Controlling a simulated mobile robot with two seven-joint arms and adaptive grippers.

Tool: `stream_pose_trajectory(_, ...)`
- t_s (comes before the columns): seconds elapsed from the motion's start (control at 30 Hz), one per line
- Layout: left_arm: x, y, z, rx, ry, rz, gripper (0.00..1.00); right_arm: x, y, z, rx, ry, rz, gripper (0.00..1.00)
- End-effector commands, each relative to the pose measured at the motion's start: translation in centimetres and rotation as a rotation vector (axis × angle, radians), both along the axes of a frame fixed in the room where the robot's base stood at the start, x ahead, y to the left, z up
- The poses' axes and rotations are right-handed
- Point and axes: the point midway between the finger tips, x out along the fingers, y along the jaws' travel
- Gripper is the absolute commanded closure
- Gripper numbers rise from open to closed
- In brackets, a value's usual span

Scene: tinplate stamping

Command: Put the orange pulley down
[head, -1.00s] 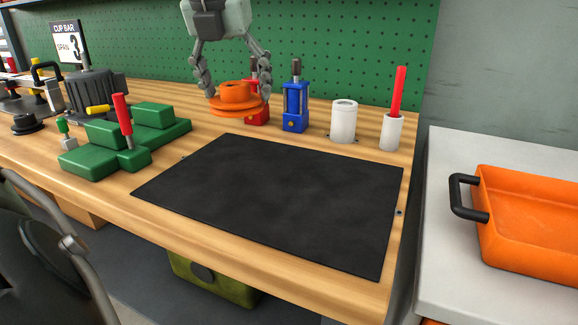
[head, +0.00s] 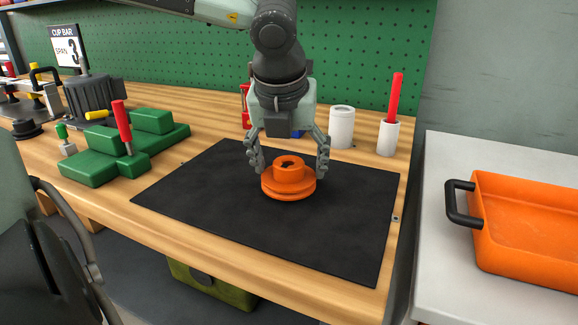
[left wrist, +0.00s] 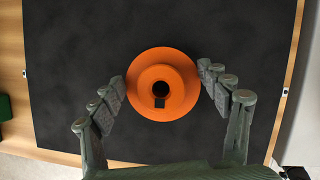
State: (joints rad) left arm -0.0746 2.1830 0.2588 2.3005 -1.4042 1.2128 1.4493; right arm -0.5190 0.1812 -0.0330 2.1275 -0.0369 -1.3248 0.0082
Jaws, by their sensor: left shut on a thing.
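The orange pulley (head: 288,182) is upright over the middle of the black mat (head: 225,205), its hub and bore facing up. Whether it touches the mat or hangs just above it I cannot tell. My left gripper (head: 289,165) comes down from above and is shut on the pulley, a finger on each side of its rim. In the left wrist view the pulley (left wrist: 162,84) sits between the fingertips with the mat (left wrist: 75,55) behind it. My right gripper is not in view.
Green blocks (head: 100,165) with a red-handled tool (head: 122,125) stand left of the mat. Behind it are a white cylinder (head: 341,127) and a white holder (head: 388,138) with a red stick. An orange tray (head: 530,225) lies on the right-hand counter. The mat around the pulley is clear.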

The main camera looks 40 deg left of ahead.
Motion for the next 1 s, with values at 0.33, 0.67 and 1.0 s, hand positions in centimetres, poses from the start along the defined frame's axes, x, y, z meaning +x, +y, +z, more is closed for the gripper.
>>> stream_pose_trajectory(0.33, 0.1, 0.0, -0.9, 0.001, -0.005, -0.002, 0.76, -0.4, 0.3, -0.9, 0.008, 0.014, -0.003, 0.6)
stream_pose_trajectory(0.67, 0.0, 0.0, -1.1, 0.0, -0.002, 0.0, 0.14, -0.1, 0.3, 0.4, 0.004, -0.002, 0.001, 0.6)
stream_pose_trajectory(1.0, 0.0, 0.0, -1.1, 0.001, -0.001, -0.001, 0.03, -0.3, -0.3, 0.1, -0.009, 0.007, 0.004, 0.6)
